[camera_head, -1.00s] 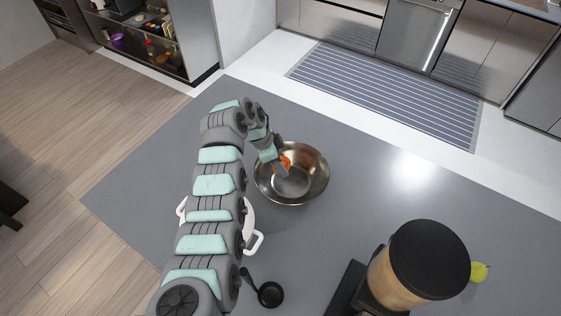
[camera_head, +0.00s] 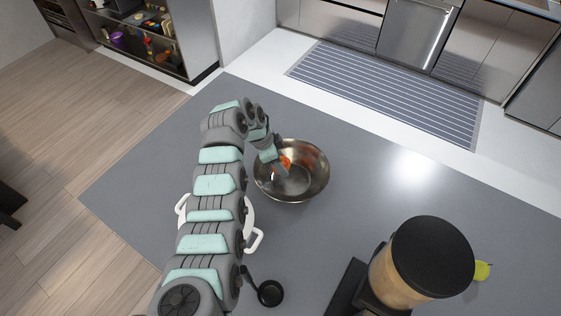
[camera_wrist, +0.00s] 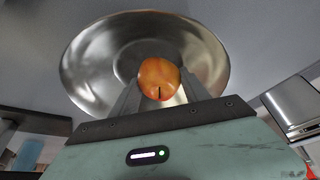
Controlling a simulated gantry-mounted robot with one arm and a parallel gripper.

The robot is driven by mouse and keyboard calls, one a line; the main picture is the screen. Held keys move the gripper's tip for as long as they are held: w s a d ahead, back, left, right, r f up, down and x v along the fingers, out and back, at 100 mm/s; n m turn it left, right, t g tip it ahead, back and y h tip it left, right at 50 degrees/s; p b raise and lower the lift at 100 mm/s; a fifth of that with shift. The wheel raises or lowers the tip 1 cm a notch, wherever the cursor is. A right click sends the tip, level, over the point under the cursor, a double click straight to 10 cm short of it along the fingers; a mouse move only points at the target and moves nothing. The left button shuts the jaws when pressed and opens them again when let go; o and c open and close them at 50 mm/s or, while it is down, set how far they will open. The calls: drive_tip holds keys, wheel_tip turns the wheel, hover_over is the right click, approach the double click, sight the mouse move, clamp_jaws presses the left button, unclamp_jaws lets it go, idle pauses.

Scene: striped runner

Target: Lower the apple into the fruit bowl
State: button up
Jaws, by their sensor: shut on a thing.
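The apple (camera_wrist: 159,77) is orange-red with a dark stem, and my gripper (camera_wrist: 160,92) is shut on it, a finger on each side. In the head view the apple (camera_head: 285,162) shows as a small orange patch beside my gripper (camera_head: 279,170), partly hidden by it. The fruit bowl (camera_head: 310,183) is a wide shiny metal bowl on the grey counter. In the wrist view the bowl (camera_wrist: 90,62) spreads around and behind the apple. The apple is over the bowl's inside; I cannot tell whether it touches the bottom.
A white pot (camera_head: 250,222) with handles is partly hidden under my arm. A black ladle (camera_head: 269,293) lies near it. A blender-like appliance with a black lid (camera_head: 432,256) and a yellow-green fruit (camera_head: 482,270) stand at right. The counter (camera_head: 370,180) right of the bowl is clear.

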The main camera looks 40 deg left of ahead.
drive_tip(key=shift+f+b, duration=1.35)
drive_tip(key=shift+f, duration=0.4)
idle(0.5)
drive_tip(key=o, duration=1.6)
drive_tip(key=shift+c, duration=0.2)
drive_tip(key=shift+r, duration=0.1)
drive_tip(key=v, duration=1)
drive_tip(key=shift+r+b, duration=0.3)
drive_tip(key=shift+r, duration=0.05)
